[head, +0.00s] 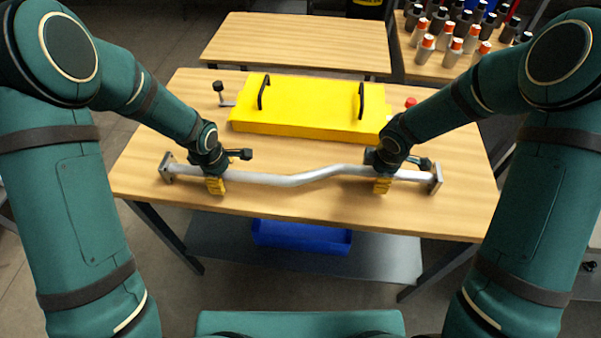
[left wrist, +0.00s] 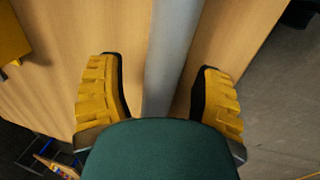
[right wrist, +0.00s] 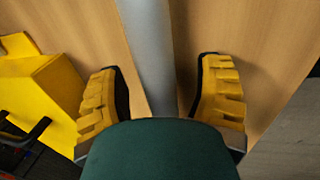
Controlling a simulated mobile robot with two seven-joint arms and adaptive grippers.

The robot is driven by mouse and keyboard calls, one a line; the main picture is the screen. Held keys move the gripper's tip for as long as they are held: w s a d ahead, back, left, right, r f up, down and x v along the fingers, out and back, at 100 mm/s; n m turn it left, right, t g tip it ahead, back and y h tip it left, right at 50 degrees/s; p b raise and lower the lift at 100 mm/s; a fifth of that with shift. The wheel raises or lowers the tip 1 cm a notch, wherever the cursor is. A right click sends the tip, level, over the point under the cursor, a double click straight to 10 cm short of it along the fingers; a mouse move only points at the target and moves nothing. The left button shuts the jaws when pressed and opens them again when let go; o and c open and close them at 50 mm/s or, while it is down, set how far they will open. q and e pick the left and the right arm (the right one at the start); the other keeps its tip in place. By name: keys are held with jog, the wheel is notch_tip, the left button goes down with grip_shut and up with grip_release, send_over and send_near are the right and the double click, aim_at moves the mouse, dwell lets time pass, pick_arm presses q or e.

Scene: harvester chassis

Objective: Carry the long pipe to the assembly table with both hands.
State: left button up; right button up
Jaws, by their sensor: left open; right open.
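The long pipe (head: 290,179) is grey, with a bend in its middle and a flange at each end. It lies along the front of the wooden table (head: 300,209). My left gripper (head: 215,184) is over the pipe's left part, its open yellow fingers on either side of it. In the left wrist view the pipe (left wrist: 170,60) runs between the fingers with gaps at both sides. My right gripper (head: 382,183) is over the right part, also open. In the right wrist view the pipe (right wrist: 151,60) passes between its fingers, apart from both.
A yellow case (head: 310,107) with two black handles lies behind the pipe. A second wooden table (head: 295,42) stands behind, clear on top. Orange-capped and dark bottles (head: 455,48) crowd a table at the back right. A blue bin (head: 300,237) sits on the shelf below.

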pick_arm(q)
grip_shut()
pick_arm(e)
grip_shut()
pick_arm(q)
jog(key=shift+r, duration=0.2)
pick_arm(e)
jog(key=shift+r, duration=0.2)
